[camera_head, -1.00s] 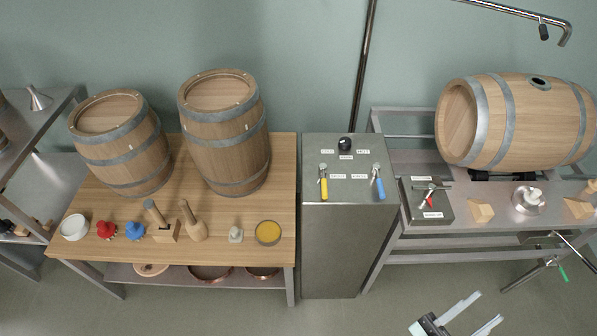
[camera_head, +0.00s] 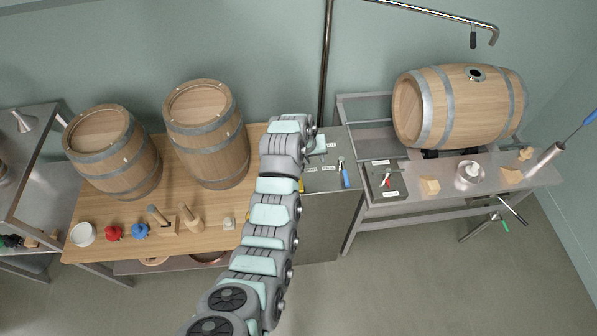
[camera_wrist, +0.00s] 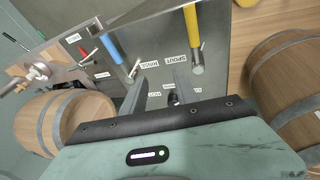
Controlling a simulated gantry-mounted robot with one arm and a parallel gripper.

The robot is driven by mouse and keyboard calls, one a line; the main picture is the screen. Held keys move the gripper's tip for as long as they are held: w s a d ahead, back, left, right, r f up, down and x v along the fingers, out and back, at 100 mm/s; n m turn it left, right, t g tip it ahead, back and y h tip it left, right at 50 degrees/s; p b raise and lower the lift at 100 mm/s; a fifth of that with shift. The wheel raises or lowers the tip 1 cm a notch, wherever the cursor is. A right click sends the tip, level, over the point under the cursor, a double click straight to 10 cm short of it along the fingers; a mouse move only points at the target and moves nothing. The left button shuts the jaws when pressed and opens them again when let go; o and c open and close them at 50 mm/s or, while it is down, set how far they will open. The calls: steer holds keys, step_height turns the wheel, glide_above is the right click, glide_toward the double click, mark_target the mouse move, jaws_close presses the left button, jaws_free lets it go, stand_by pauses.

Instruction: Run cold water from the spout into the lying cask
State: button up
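The lying cask (camera_head: 452,115) rests on the right bench with its dark round bunghole (camera_head: 474,73) facing up. The steel spout (camera_head: 493,38) ends above the cask, slightly right of the hole in the head view; no water is visible. My gripper (camera_wrist: 160,80) is open, with nothing seen held, above the steel valve cabinet (camera_head: 322,215). In the wrist view, a yellow handle (camera_wrist: 192,35) stands by the "SPOUT" label and a blue handle (camera_wrist: 115,48) by "RINSE". A black knob (camera_wrist: 175,98) shows low between my fingers, partly hidden. My arm hides the knob in the head view.
Two upright casks (camera_head: 205,133) (camera_head: 112,150) stand on the wooden table left of my arm. A red-handled valve plate (camera_head: 385,180), wooden wedges (camera_head: 430,186) and a blue-tipped rod (camera_head: 560,145) are on the right. A pipe rises behind the cabinet.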

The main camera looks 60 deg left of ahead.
steer(key=s+r+g+h+p, duration=0.1)
steer(key=s+r+g+h, duration=0.2)
steer(key=s, duration=0.5)
steer(key=shift+n+t+y, duration=0.3)
steer(key=shift+n+t, duration=0.1)
steer(key=shift+t, duration=0.3)
steer(key=shift+w+d+f+p, duration=0.1)
steer(key=shift+w+d+f, duration=0.15)
steer(key=shift+f, duration=1.3)
steer(key=shift+w+d+f+p, duration=0.15)
steer(key=shift+w+f, duration=0.25)
steer(key=shift+f, duration=1.2)
steer(key=shift+w+d+f+p, duration=0.1)
steer(key=shift+w+d+f, duration=0.2)
steer(key=shift+f, duration=1.25)
steer(key=shift+f, duration=0.1)
steer(key=shift+c, duration=0.6)
jaws_close()
